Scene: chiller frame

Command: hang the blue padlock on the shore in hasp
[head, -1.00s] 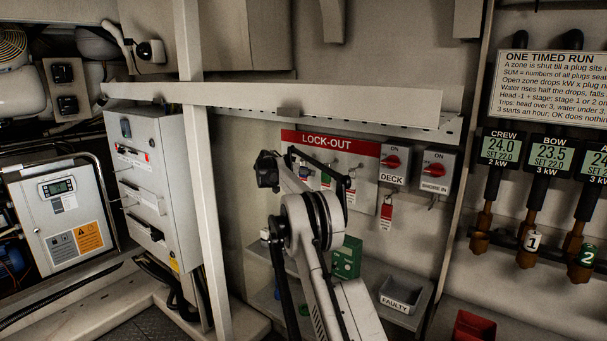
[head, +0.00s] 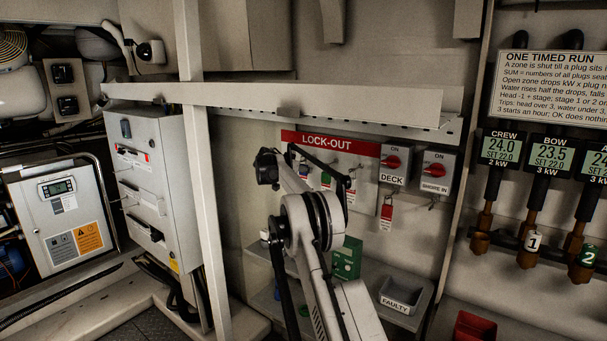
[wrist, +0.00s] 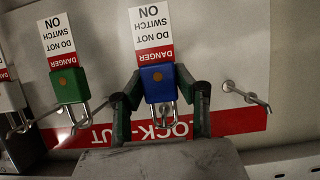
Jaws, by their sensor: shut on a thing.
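In the wrist view, which shows the board upside down, the blue padlock (wrist: 157,77) sits between the fingers of my gripper (wrist: 160,92). My gripper is shut on its body. The padlock's shackle points toward the bottom of that picture, and a red and white danger tag (wrist: 152,35) adjoins it. I cannot tell whether its shackle is still around a peg. In the head view my arm hides most of my gripper and the padlock. The SHORE IN switch (head: 437,172), grey with a red knob, is right of the DECK switch; its small hasp (head: 433,203) is below.
A green padlock (wrist: 68,85) with a tag hangs beside the blue one. An empty peg (wrist: 245,93) is on the other side. A grey FAULTY bin (head: 403,294) stands on the shelf below.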

